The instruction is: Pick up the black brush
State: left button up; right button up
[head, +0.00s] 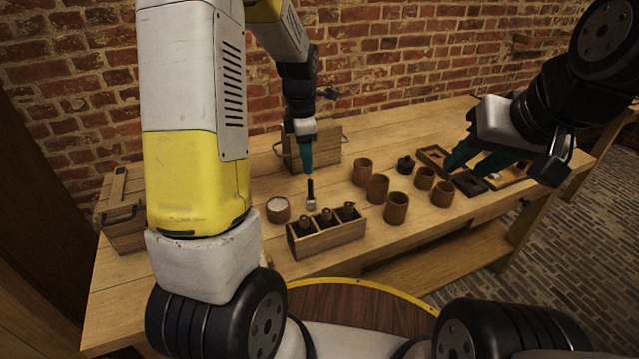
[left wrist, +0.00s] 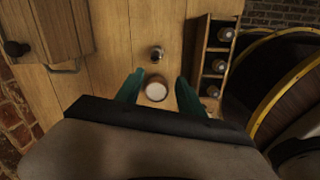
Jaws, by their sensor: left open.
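The black brush (head: 310,194) stands upright on the table in the head view, with a dark handle and a pale metallic lower part. In the left wrist view the brush (left wrist: 157,53) is seen from above, just beyond the fingertips. My left gripper (head: 305,158) hangs over the table behind and above the brush, pointing down. In the left wrist view its green fingers (left wrist: 159,92) are spread with nothing held, and a round white-topped pot shows between them. My right gripper (head: 478,158) is over the right part of the table, its green fingers apart and empty.
The white-topped pot (head: 278,209) stands left of the brush. A wooden rack (head: 328,239) of dark bottles is in front. Several brown cups (head: 377,187) stand to the right. Wooden boxes are at the back (head: 324,146) and left (head: 122,214). Bare tabletop lies between.

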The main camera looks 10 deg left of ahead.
aim_at(310, 179)
pick_arm(q)
jog(key=f, duration=0.1)
jog(key=w+f+n, duration=0.1)
jog(key=f+n, duration=0.1)
jog(key=f, duration=0.1)
jog(key=shift+w+f+g, duration=0.1)
jog(key=shift+w+g, duration=0.2)
jog(key=f, duration=0.7)
jog(key=shift+w+d+f, duration=0.15)
jog(key=shift+w+d, duration=0.05)
jog(key=shift+d, duration=0.1)
grip_shut()
